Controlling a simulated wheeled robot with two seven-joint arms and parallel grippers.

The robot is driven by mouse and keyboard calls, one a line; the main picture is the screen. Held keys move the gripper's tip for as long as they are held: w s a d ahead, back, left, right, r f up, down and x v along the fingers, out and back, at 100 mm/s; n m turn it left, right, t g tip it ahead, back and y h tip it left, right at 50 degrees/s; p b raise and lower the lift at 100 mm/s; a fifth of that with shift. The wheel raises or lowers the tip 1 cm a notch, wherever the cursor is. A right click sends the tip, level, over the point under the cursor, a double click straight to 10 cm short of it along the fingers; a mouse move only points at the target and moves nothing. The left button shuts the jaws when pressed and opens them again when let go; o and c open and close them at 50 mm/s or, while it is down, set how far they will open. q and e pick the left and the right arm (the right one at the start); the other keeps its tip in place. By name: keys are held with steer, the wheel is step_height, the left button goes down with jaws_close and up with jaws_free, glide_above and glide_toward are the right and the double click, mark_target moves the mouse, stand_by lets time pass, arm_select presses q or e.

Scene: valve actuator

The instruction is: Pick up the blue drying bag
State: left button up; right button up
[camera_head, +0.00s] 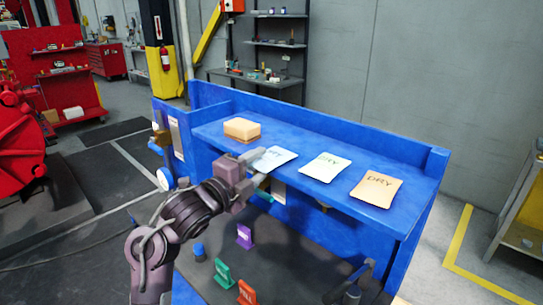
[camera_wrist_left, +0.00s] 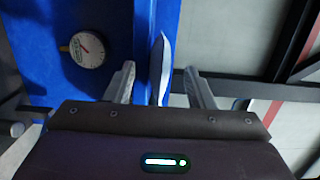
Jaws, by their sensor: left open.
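The blue drying bag (camera_head: 278,157) is pale blue with dark lettering and lies on the blue shelf, the leftmost of three bags. My left gripper (camera_head: 259,167) is open at the bag's left end, and a finger hides part of it. In the left wrist view the bag (camera_wrist_left: 160,65) shows edge-on as a thin pale strip between the two open fingers of my left gripper (camera_wrist_left: 160,72), with a gap on either side. My right gripper is not in view.
A tan block (camera_head: 242,129) sits to the left. A gauge (camera_wrist_left: 87,49) shows in the wrist view.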

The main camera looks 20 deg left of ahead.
arm_select(q)
steer(key=shift+s, duration=0.1)
jaws_close()
